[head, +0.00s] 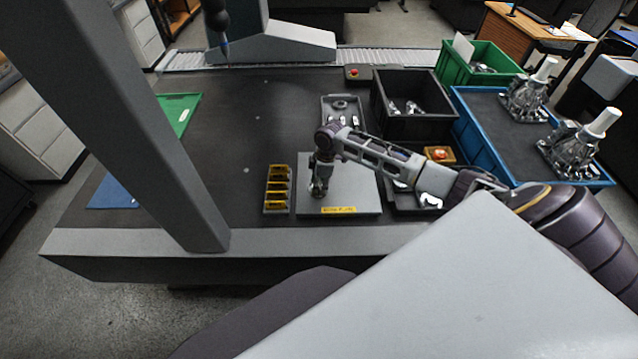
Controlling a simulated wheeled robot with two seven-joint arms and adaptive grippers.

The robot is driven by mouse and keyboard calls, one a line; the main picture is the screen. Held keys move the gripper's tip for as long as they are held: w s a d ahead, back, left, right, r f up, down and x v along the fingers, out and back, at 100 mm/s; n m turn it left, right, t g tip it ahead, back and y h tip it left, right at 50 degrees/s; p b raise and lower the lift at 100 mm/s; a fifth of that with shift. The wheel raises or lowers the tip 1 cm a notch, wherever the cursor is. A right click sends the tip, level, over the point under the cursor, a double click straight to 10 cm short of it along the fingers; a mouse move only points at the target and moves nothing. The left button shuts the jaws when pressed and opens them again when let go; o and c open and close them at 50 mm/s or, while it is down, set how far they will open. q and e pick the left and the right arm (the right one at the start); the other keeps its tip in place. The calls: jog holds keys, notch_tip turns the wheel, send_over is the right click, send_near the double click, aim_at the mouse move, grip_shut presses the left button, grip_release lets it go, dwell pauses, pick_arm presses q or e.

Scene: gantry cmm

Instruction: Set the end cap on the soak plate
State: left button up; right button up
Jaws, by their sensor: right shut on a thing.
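The soak plate (355,198) is a flat light-grey plate with a yellow label on its front edge, near the front of the dark table. My right gripper (318,190) points down over its left part, with the arm coming in from the right. It is shut on a small metallic thing, which I take to be the end cap. The gripper mostly hides this part, and I cannot tell whether it touches the plate. My left gripper is not in view.
A yellow-slotted rack (277,190) stands just left of the plate. Behind are a small grey tray (327,104) with parts and a black bin (440,118). A blue tray (480,140) with metal castings is at right. A grey gantry column (130,130) rises at left.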

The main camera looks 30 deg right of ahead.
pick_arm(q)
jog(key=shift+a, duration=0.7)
pick_arm(e)
jog(key=shift+f, duration=0.1)
jog(key=o, duration=1.1)
jog(key=shift+o, duration=0.2)
jog(key=shift+r, duration=0.75)
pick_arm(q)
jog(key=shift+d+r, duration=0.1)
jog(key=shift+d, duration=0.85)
pick_arm(e)
notch_tip(320, 180, up, 10)
jog(key=d, duration=0.1)
jog(key=shift+s+d+r, duration=0.25)
jog(key=shift+s, duration=0.2)
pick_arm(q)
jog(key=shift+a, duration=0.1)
